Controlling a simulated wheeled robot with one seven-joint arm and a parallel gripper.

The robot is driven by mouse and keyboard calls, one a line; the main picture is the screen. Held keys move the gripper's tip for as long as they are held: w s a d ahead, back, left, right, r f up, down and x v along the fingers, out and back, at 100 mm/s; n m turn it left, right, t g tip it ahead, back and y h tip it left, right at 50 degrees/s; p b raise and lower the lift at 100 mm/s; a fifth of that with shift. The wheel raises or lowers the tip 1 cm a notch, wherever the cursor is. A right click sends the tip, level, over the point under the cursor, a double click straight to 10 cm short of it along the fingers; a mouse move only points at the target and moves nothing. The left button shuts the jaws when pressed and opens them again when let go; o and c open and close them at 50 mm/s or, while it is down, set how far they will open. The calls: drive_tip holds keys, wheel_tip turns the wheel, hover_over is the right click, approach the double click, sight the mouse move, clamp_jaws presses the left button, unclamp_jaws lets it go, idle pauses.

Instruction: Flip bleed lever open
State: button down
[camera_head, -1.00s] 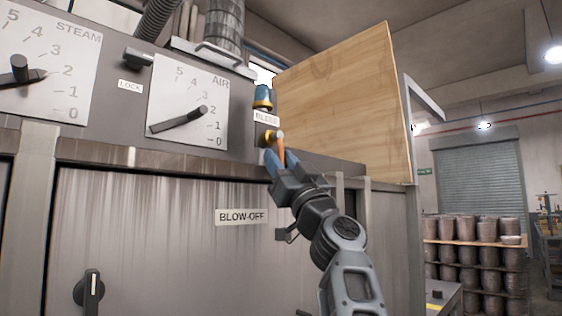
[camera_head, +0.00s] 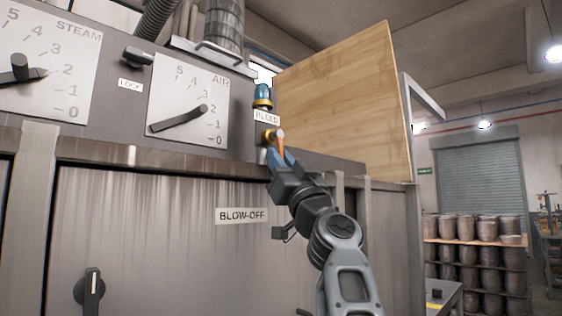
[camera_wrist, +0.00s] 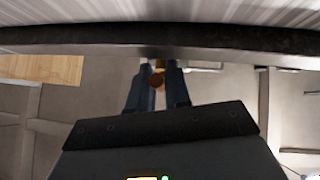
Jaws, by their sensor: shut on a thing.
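The bleed lever (camera_head: 280,143) is a small orange handle on a brass fitting, just under the BLEED label (camera_head: 266,117) at the right end of the panel. In the head view it points steeply, its upper end at the fitting and its lower end between my fingers. My gripper (camera_head: 279,157) is shut on the lever from below. In the wrist view my gripper (camera_wrist: 158,82) has its two dark fingers on either side of an orange-brown piece of the lever (camera_wrist: 156,80). The fingers hide much of the lever.
A blue-capped brass fitting (camera_head: 263,97) stands above the BLEED label. The AIR dial (camera_head: 188,100) and LOCK knob (camera_head: 138,56) are to the left. A wooden board (camera_head: 340,95) rises close on the right. A ledge (camera_head: 150,160) runs below the panel.

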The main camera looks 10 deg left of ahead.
drive_tip(key=shift+m, duration=0.3)
drive_tip(key=c, duration=1.2)
unclamp_jaws()
drive_tip(key=shift+o, duration=0.2)
drive_tip(key=b+v, duration=0.2)
drive_tip(key=v, duration=0.6)
drive_tip(key=shift+a, duration=0.1)
